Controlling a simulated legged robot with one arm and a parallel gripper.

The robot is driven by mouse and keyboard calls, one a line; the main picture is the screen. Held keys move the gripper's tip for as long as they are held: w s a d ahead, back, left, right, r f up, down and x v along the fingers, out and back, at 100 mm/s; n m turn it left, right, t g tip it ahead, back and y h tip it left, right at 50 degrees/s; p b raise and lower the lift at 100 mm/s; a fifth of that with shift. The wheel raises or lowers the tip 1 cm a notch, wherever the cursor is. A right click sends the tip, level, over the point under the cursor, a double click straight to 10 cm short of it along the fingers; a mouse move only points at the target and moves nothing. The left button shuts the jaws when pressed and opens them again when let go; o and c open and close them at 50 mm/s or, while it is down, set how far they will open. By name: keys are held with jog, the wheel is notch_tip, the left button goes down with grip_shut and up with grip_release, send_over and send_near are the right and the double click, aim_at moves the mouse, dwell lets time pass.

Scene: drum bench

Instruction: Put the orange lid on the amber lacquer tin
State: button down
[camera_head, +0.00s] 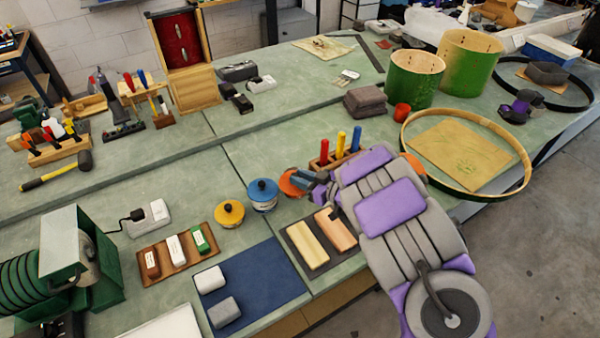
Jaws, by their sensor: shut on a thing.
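The orange lid (289,182) is a round disc at the fingertips of my gripper (303,183), which is shut on it. It is just right of the blue-lidded tin (262,196). I cannot clearly make out the amber lacquer tin; the gripper hides the space under and right of the lid. I cannot tell whether the lid touches a tin. A yellow-lidded tin (229,213) stands left of the blue one. My forearm covers the bench right of the gripper.
A rack of red, yellow and blue handles (340,150) stands just behind the gripper. A dark tray (296,250) with two blocks lies in front. A blue mat (250,290) and a brown tray (170,262) are nearer left. A wooden hoop (522,160) lies right.

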jog(key=w, duration=0.3)
jog(key=w+b, duration=0.1)
jog(key=w, duration=0.1)
jog(key=shift+w+a+f, duration=0.15)
jog(key=shift+a+f, duration=0.1)
jog(key=shift+f, duration=0.05)
jog(key=f, duration=0.1)
jog(key=w+f+b, duration=0.1)
jog(key=f, duration=0.1)
jog(key=shift+w+a+f, duration=0.15)
jog(key=shift+w+f, duration=0.1)
jog(key=shift+f, duration=0.1)
jog(key=c, duration=0.9)
grip_release()
